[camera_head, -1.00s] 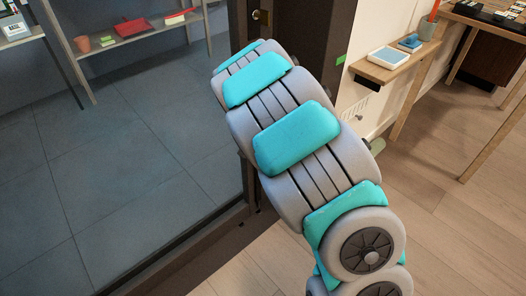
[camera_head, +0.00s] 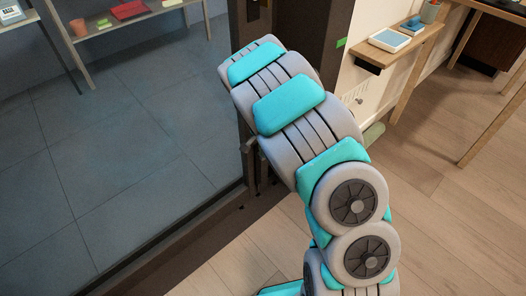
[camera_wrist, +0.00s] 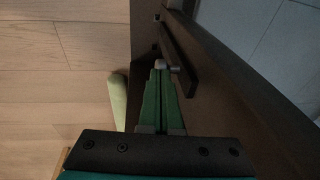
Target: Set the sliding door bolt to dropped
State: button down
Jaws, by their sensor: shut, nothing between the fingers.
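The sliding door's dark frame (camera_head: 308,38) stands upright behind my arm in the head view. In the wrist view, a dark bar-like fitting (camera_wrist: 178,45), which looks like the bolt, runs along the dark frame face. A short dark stub (camera_wrist: 174,69) sticks out beside its lower part. My gripper (camera_wrist: 160,68) has its green fingers together and empty. The tips are right beside the stub, at a small grey rounded end; I cannot tell whether they touch. In the head view my arm hides the gripper and most of the bolt area.
A dark floor track (camera_head: 190,245) runs along the door opening, with grey tiles beyond. Shelves (camera_head: 130,12) stand at the back left. A small wooden shelf (camera_head: 372,55) is on the right. A green rounded object (camera_head: 373,134) lies by the wall; wood floor is clear at right.

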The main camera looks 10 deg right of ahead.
jog(key=x, duration=0.2)
jog(key=b+x, duration=0.1)
jog(key=x, duration=0.1)
jog(key=shift+s+a+f, duration=0.1)
jog(key=shift+s, duration=0.45)
jog(key=w+d+r+v, duration=0.1)
jog(key=w+v, duration=0.2)
jog(key=v, duration=1)
send_over(263, 159)
jog(key=s, duration=0.3)
jog(key=shift+a+r, duration=0.25)
jog(key=shift+a, duration=0.15)
